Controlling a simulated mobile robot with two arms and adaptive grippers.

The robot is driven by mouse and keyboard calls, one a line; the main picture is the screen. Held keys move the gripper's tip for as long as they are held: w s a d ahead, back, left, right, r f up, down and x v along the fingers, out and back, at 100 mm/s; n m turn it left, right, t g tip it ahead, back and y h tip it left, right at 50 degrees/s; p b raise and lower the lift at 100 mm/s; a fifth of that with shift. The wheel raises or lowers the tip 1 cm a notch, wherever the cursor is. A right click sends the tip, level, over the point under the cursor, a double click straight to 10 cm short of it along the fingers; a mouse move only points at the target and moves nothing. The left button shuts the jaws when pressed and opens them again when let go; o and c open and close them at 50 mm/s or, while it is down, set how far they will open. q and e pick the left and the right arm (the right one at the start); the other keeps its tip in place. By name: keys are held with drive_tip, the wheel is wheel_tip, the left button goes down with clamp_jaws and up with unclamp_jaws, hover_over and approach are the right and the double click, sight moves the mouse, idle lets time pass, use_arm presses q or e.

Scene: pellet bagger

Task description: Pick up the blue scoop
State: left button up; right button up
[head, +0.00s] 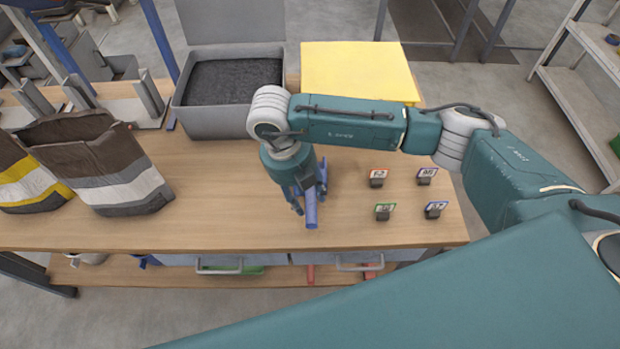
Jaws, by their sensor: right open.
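The blue scoop (311,209) is on the wooden table, near the middle of its front half. Its rounded blue handle end points toward the table's front edge, and the rest is mostly hidden under my right gripper. My right gripper (303,198) points down right over the scoop, with its fingers around or just above it. It is open; I cannot tell whether the fingers touch the scoop. My left gripper is not in view.
A grey bin of dark pellets (228,118) stands behind, left of a yellow box (358,70). Several small labelled blocks (378,178) stand right of the scoop. Striped bags (100,165) stand at the left. Drawers (225,266) sit below the front edge. Bare tabletop lies left of the gripper.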

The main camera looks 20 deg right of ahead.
sight(307, 199)
drive_tip(key=shift+w+d+f, duration=0.1)
drive_tip(key=shift+f, duration=0.25)
drive_tip(key=f, duration=0.1)
drive_tip(key=f+p, duration=0.1)
drive_tip(key=f, duration=0.1)
drive_tip(key=shift+w+d+f+p, duration=0.3)
drive_tip(key=shift+w+p, duration=0.05)
drive_tip(key=shift+p, duration=0.05)
drive_tip(key=shift+f, duration=0.4)
drive_tip(key=shift+c, duration=0.3)
clamp_jaws()
drive_tip(key=shift+r, duration=0.15)
